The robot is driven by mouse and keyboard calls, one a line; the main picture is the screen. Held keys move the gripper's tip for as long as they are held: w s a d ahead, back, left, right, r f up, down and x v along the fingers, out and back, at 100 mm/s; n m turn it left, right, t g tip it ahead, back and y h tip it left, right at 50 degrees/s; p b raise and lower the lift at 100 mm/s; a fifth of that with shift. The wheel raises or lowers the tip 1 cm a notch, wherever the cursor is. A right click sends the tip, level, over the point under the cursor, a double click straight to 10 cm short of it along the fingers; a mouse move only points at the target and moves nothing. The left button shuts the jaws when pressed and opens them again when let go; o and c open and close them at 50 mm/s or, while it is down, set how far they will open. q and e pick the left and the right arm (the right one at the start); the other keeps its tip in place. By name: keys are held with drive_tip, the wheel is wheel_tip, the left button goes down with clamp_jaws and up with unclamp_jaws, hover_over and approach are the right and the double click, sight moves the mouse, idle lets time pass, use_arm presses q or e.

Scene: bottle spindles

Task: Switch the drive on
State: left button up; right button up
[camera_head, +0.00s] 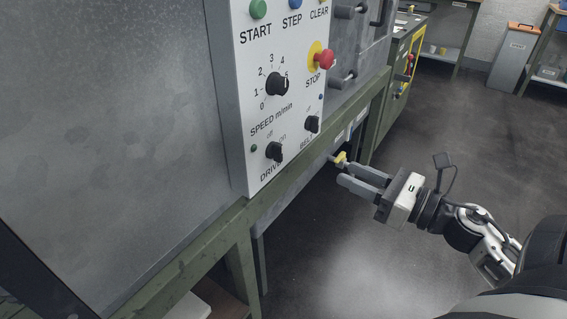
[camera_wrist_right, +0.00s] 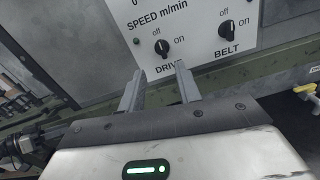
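The black drive knob (camera_head: 274,151) sits low on the white control panel (camera_head: 262,103), with "off" and "on" marked above it. It also shows in the right wrist view (camera_wrist_right: 162,47), just beyond my fingertips. Its exact pointer setting is hard to read. My right gripper (camera_head: 345,174) is open and empty, to the right of the panel and apart from the knob in the head view. In the right wrist view its two fingers (camera_wrist_right: 156,72) are spread, pointing toward the drive knob. My left gripper is not in view.
The belt knob (camera_head: 312,124) is right of the drive knob. The speed dial (camera_head: 277,84) and red stop button (camera_head: 324,59) are above. A green frame rail (camera_head: 225,222) runs below the panel. A yellow-handled valve (camera_head: 341,158) is near my right gripper. Open floor lies to the right.

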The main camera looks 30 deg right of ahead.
drive_tip(key=n, duration=0.2)
drive_tip(key=p, duration=0.2)
approach(282, 146)
drive_tip(key=x, duration=0.8)
drive_tip(key=shift+w+a+p, duration=0.15)
drive_tip(key=shift+w+p, duration=0.25)
drive_tip(key=shift+w+a, duration=0.1)
drive_tip(key=shift+w, duration=0.1)
drive_tip(key=c, duration=0.7)
drive_tip(key=shift+s, duration=0.1)
clamp_jaws()
